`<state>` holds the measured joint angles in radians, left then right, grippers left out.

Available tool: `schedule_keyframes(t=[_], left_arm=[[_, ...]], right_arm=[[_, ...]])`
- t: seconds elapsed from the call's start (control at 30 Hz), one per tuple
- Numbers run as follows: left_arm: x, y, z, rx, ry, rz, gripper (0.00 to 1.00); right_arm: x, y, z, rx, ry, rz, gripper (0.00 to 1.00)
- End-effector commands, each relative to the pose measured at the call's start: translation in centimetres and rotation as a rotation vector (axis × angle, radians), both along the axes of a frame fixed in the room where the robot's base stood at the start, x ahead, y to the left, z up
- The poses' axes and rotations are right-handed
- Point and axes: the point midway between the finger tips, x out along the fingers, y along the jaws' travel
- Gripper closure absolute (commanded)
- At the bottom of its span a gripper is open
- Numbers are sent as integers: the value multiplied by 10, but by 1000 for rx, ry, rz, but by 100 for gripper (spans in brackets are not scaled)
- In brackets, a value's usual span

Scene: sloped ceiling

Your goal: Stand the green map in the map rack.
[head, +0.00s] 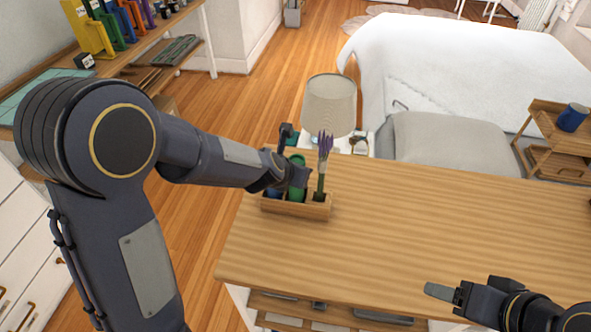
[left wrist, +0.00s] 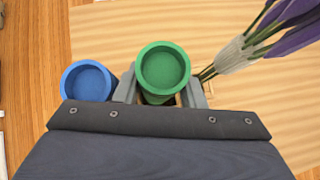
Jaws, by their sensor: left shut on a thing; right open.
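The green map (head: 298,188) is a rolled green tube, upright at the wooden map rack (head: 296,208) on the table. My left gripper (head: 292,178) is shut on it from the left and partly hides it. In the left wrist view the green map's round top (left wrist: 163,68) shows between the two fingers. Its lower end is behind the rack's front wall, over or in the middle compartment; I cannot tell whether it touches the bottom. My right gripper (head: 442,291) is open and empty, low over the table's right part.
A blue tube (left wrist: 86,82) stands in the rack's left compartment, close beside the gripper. Purple flowers (head: 324,150) stand in the right compartment. A lamp (head: 329,104) is beyond the table's far edge. The wooden tabletop (head: 400,220) right of the rack is clear.

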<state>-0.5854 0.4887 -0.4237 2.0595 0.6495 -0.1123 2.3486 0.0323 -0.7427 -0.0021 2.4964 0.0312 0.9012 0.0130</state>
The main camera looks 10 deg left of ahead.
Motion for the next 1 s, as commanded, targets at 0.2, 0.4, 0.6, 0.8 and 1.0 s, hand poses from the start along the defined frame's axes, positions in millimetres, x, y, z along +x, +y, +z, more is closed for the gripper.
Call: schedule_keyframes(t=[0.2, 0.4, 0.6, 0.8, 1.0], left_arm=[[0, 0, 0, 0, 0, 0, 86], [0, 0, 0, 0, 0, 0, 40], [0, 0, 0, 0, 0, 0, 38], [-6, 1, 8, 0, -1, -1, 38], [-28, 6, 35, -2, -3, -1, 38]], right_arm=[[0, 0, 0, 0, 0, 0, 39], [0, 0, 0, 0, 0, 0, 39], [0, 0, 0, 0, 0, 0, 39], [0, 0, 5, 0, 0, 0, 39], [0, 0, 22, 0, 0, 0, 39]])
